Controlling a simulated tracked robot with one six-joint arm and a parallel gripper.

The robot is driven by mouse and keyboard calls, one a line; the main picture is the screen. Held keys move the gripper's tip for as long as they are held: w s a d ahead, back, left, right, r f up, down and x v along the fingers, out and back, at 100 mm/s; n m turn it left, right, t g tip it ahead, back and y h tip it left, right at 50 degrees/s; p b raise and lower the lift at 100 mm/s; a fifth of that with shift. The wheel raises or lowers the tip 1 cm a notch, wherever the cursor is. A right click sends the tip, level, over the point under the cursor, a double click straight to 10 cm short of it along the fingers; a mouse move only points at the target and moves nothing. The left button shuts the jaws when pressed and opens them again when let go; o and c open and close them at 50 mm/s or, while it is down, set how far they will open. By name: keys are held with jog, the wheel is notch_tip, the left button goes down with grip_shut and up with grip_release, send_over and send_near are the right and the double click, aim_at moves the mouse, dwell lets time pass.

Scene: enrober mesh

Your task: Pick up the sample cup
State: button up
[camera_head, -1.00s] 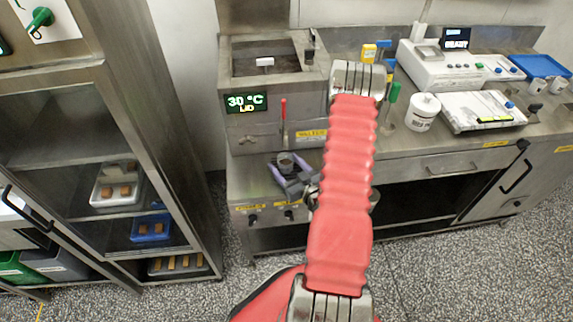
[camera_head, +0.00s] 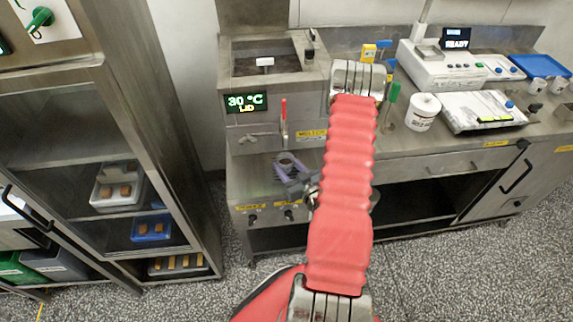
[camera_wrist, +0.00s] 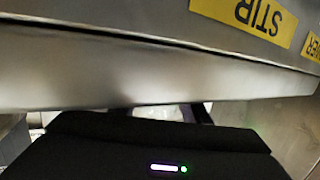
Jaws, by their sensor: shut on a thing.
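My gripper (camera_head: 287,166) is low in front of the steel tank unit, over its lower front ledge. Its purple-grey fingers are shut on the sample cup (camera_head: 286,157), a small greyish round rim between them. The cup's sides are mostly hidden by the fingers. In the wrist view a small pale patch (camera_wrist: 160,112) shows between the dark fingers, too little to make out its shape. I cannot tell whether the cup touches the ledge.
The tank unit (camera_head: 266,80) shows 30 °C and stands behind my gripper, with a red-handled tool (camera_head: 284,120) on its front. In the wrist view a steel panel (camera_wrist: 120,75) with a yellow STIR label is close above. A white tub (camera_head: 422,112) and a tray stand right.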

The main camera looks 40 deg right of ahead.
aim_at(282, 154)
jog(key=shift+r, duration=0.1)
jog(key=shift+r, duration=1.65)
jog(key=f+v, duration=0.2)
jog(key=v, duration=1.5)
jog(key=shift+s+f, duration=0.4)
jog(key=shift+s, duration=0.25)
jog(key=shift+w, duration=0.1)
